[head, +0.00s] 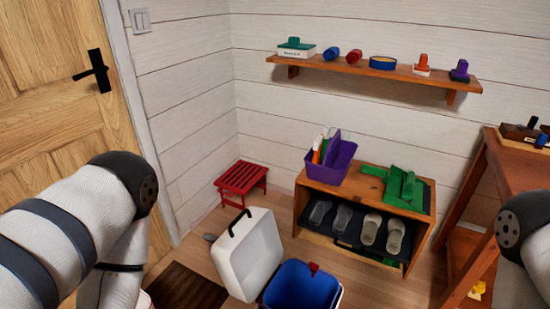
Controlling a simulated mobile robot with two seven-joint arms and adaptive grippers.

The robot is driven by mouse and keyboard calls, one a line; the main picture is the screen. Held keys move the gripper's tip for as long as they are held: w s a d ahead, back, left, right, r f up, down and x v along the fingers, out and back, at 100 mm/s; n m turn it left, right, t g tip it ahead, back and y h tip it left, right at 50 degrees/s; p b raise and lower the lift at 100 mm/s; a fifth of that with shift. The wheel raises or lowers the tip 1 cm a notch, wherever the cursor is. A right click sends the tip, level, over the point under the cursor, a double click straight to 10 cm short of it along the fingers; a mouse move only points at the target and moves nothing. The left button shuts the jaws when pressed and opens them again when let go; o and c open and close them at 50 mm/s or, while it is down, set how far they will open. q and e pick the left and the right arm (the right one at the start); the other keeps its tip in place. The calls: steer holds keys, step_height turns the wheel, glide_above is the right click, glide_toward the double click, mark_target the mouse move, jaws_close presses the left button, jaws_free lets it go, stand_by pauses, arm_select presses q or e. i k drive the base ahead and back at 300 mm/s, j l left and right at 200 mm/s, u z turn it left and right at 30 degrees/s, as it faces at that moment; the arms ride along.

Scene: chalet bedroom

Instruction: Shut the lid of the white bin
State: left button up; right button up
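The white bin (339,297) stands on the floor at the bottom middle of the head view, cut off by the lower edge. Its inside is blue (298,287), and a red piece (313,268) sits at its back rim. Its white lid (250,258) is open, standing steeply tilted on the bin's left side, with a black handle (238,223) at its upper left edge. My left arm comes in from the left and bends down out of the picture; its gripper is not shown. My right arm shows at the right edge, its gripper out of view.
A wooden shoe cabinet (402,202) stands behind and right of the bin, with a purple caddy (331,164) on top. A red stool (241,180) is behind the lid. A dark mat (188,291) lies left. A wooden table (510,157) stands at right.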

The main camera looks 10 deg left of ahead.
mark_target(246, 256)
steer(key=i+j, duration=0.1)
steer(key=j, duration=0.35)
steer(key=i+j, duration=0.15)
steer(key=j, duration=0.3)
steer(key=i+j, duration=0.1)
steer(key=j, duration=0.35)
